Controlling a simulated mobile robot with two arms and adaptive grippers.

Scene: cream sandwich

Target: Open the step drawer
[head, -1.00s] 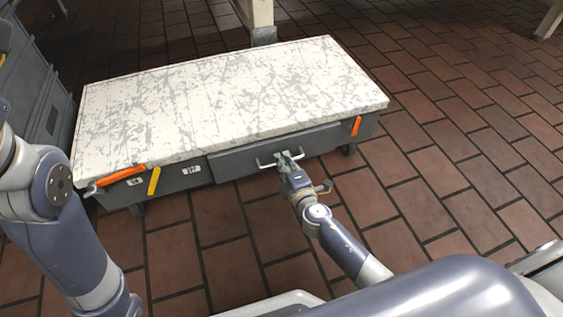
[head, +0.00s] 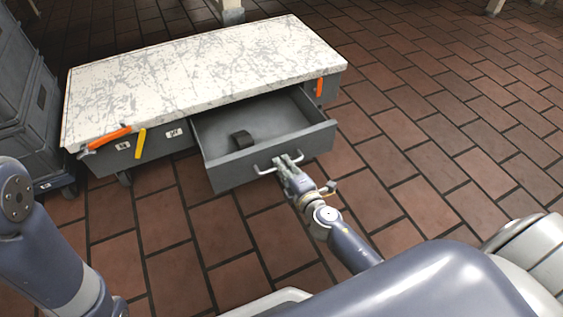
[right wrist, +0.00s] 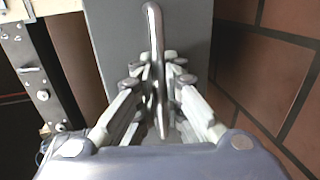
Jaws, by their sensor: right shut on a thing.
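The step drawer (head: 225,171) is a grey drawer in the low step with a white, scratched top (head: 205,65). It stands pulled well out, and its inside shows. My right gripper (head: 287,160) is at the drawer front, shut on the metal bar handle (head: 262,170). In the right wrist view the handle (right wrist: 153,30) runs between the fingers of the gripper (right wrist: 155,85), against the grey drawer front (right wrist: 185,40). My left arm shows at the left edge of the head view, but its gripper is out of view.
Orange handles (head: 107,138) and a yellow one (head: 140,142) sit on the step's front. Grey stacked crates (head: 25,110) stand at the left on a wheeled base. The brick-tiled floor (head: 440,130) is clear to the right.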

